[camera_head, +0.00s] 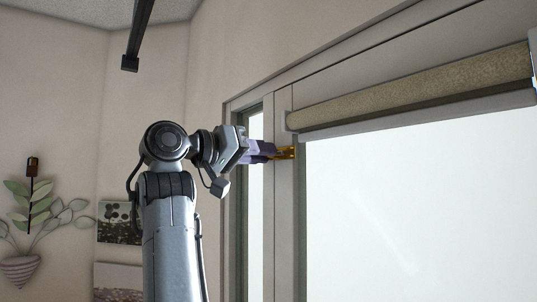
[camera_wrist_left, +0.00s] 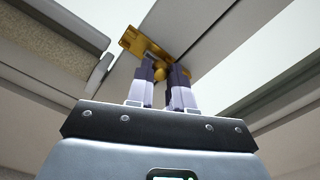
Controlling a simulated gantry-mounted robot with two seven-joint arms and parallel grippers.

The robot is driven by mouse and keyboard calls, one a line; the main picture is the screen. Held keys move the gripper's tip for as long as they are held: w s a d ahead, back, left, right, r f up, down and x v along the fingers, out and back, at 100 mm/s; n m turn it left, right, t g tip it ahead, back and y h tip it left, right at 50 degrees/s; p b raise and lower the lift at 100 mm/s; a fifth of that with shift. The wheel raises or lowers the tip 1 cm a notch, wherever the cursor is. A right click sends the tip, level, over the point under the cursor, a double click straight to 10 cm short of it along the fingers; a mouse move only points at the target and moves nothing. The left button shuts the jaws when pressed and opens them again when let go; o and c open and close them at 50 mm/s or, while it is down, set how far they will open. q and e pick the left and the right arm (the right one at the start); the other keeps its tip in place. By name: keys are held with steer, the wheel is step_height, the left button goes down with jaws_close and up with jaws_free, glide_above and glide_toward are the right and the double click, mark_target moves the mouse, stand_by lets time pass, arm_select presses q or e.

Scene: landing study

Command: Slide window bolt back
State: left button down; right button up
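The window bolt (camera_head: 287,153) is a small brass fitting on the pale window frame, beside the upper left corner of the large pane. In the left wrist view its brass plate (camera_wrist_left: 132,40) lies across the frame, with a round knob (camera_wrist_left: 159,73) sticking out. My left gripper (camera_head: 270,151) reaches the bolt from the left. Its two purple-grey fingers stand on either side of the knob, close together, and look shut on it. The fingertips hide part of the bolt. My right gripper is in neither view.
A rolled beige blind (camera_head: 415,88) runs above the large pane, its near end close to the bolt. A narrow pane (camera_head: 255,200) lies left of the frame post. A wall planter (camera_head: 20,270) and pictures (camera_head: 118,222) are at far left.

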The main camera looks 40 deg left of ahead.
arm_select(q)
steer(key=shift+s+d, duration=0.1)
steer(key=shift+d, duration=0.05)
steer(key=shift+s+d+b, duration=0.15)
steer(key=shift+d+b, duration=0.3)
steer(key=shift+b, duration=0.1)
steer(key=shift+s+d+b, duration=0.3)
steer(key=shift+d+b, duration=0.2)
steer(key=shift+d, duration=0.35)
steer(key=c, duration=0.9)
jaws_free()
steer(key=shift+s, duration=0.1)
